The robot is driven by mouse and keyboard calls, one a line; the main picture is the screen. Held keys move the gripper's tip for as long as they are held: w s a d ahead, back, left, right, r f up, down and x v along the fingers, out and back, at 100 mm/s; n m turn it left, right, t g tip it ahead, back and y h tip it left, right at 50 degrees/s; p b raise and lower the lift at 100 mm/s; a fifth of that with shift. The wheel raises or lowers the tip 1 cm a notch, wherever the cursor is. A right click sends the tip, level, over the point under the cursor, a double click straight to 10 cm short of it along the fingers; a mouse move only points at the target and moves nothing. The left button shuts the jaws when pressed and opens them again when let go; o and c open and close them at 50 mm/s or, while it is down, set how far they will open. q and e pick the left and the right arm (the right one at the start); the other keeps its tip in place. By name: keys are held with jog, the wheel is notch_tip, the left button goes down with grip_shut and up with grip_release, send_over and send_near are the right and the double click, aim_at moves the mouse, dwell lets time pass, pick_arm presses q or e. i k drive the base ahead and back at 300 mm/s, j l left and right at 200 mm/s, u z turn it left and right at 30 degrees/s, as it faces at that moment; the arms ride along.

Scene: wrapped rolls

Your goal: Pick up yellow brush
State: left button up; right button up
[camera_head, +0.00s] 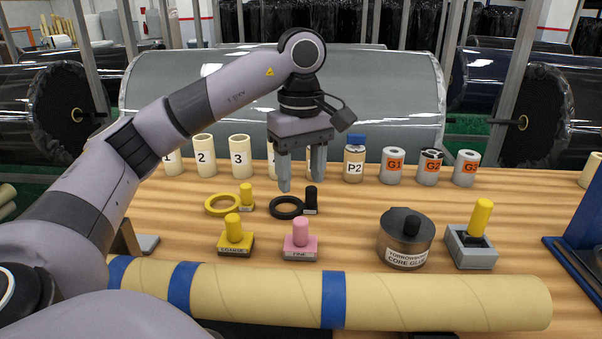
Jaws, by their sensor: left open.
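My left gripper (300,186) points down over the table with its two fingers apart and nothing between them. It hangs above and behind the black tape ring (276,210). Several yellow-handled items show, and I cannot tell for certain which is the yellow brush. One upright yellow handle (481,217) stands in a grey block holder (456,254) at the right, well away from the gripper. A yellow block with a knob, marked COARSE (235,244), sits at the front left. A small yellow-handled piece (246,194) stands beside a yellow ring (208,207). My right gripper is not in view.
A long cardboard tube (430,300) with blue bands lies across the table front. A pink block marked FINE (299,240) and a glue tin (405,256) stand behind it. Numbered tubes (240,157) and grey rolls (393,165) line the back. A blue stand (570,258) is at right.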

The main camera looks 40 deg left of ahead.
aim_at(473, 236)
jog(key=k+l, duration=0.75)
jog(key=l, duration=0.2)
